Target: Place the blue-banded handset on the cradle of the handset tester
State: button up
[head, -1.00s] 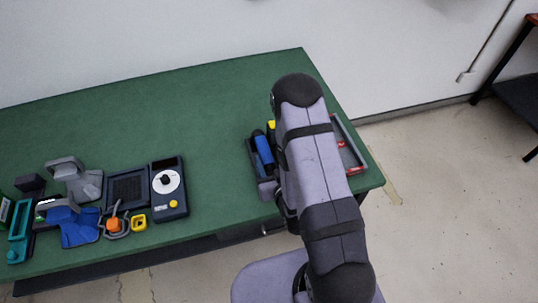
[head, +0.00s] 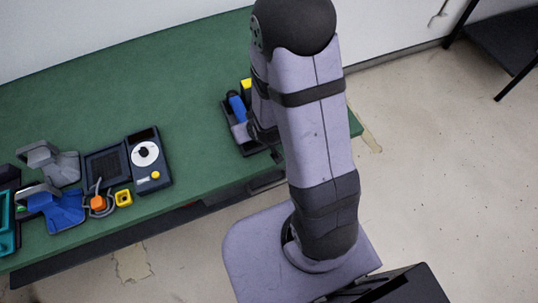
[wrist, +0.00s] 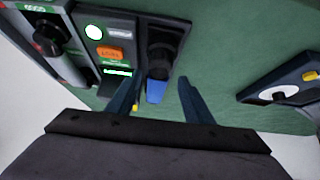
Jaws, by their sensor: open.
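The blue-banded handset (wrist: 156,91) has a black end and a blue middle. In the head view the handset (head: 237,108) lies at a dark unit near the table's right end, partly behind my arm. In the wrist view this unit, which looks like the handset tester (wrist: 120,24), has a round white light, an orange button and a green-lit label. I cannot tell whether the handset is seated on its cradle. My gripper (wrist: 158,84) is open, its fingers on either side of the handset's blue part in the picture; contact is unclear.
A dial phone (head: 148,160) with a yellow button stands left along the table, beside a mesh-topped unit (head: 105,165). Grey and blue stands and a teal item (head: 6,235) are further left. The green table (head: 150,80) is clear behind them.

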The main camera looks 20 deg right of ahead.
jog(key=s+r+g, duration=0.3)
jog(key=s+r, duration=0.1)
jog(key=s, duration=0.4)
jog(key=s+r+g, duration=0.4)
jog(key=s+r, duration=0.1)
jog(key=s, duration=0.3)
jog(key=shift+s+a+r, duration=0.15)
jog(key=shift+s+a, duration=0.05)
jog(key=shift+a, duration=0.2)
